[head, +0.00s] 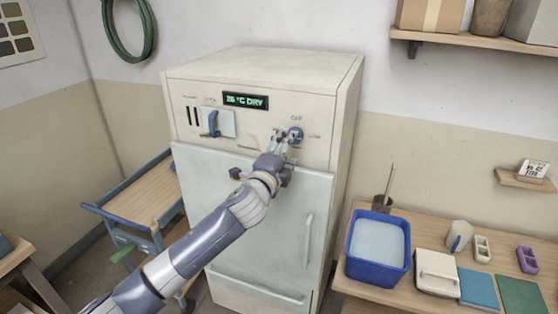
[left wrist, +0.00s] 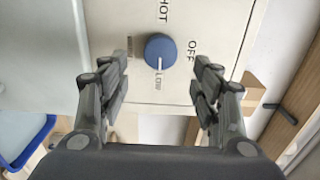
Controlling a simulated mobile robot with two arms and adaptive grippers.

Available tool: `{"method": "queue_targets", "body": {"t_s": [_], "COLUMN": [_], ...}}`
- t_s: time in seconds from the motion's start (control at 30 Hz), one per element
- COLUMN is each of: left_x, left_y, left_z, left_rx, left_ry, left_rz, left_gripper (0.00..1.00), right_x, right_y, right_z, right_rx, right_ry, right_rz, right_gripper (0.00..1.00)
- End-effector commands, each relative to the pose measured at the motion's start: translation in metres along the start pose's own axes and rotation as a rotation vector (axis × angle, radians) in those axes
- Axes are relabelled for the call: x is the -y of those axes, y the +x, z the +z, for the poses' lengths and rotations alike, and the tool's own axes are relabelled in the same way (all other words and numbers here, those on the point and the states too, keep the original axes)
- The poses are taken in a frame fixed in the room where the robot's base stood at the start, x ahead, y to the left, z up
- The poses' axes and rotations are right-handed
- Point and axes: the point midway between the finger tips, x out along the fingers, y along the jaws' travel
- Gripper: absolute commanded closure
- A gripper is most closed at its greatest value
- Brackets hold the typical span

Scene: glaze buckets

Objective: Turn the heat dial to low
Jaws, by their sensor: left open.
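The heat dial is a round blue knob (head: 295,134) on the upper right of the cabinet's front panel. It also shows in the left wrist view (left wrist: 160,48), where its white mark points down to the printed word LOW. OFF is printed to its right and HOT above it in that view; a faint label at its left is hard to read. My left gripper (head: 284,141) is open in front of the panel. In the left wrist view its two fingers (left wrist: 160,88) are spread, below the knob and to either side, not closed on it. My right gripper is not in view.
A green display (head: 245,100) reads about 26 °C DRY. A blue lever (head: 214,123) is left of it on the panel. A cabinet door (head: 250,235) lies below. A blue tub (head: 378,247) stands on the bench at right; a wooden-topped cart (head: 140,200) stands at left.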

Motion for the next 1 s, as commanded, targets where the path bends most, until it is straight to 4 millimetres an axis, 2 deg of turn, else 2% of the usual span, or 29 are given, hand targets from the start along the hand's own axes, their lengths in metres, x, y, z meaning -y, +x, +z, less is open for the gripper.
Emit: {"method": "queue_targets", "body": {"t_s": [0.2,0.4,0.87,0.97,1.0], "left_x": [-0.001,-0.001,-0.001,-0.017,-0.031], "left_y": [-0.030,-0.047,-0.053,-0.051,-0.051], "left_z": [0.000,0.001,0.001,0.005,0.009], "left_rx": [0.000,0.001,0.001,0.010,0.018], "left_ry": [0.001,0.000,-0.001,-0.022,-0.042], "left_rz": [0.001,0.001,0.002,0.023,0.044], "left_gripper": [0.42,0.42,0.42,0.42,0.42], "right_x": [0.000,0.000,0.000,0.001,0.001], "right_y": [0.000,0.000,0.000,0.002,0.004], "right_z": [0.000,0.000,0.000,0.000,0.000], "right_rx": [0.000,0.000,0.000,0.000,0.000], "right_ry": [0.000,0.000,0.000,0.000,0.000], "right_rz": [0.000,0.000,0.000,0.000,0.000], "right_gripper": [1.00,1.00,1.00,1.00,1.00]}}
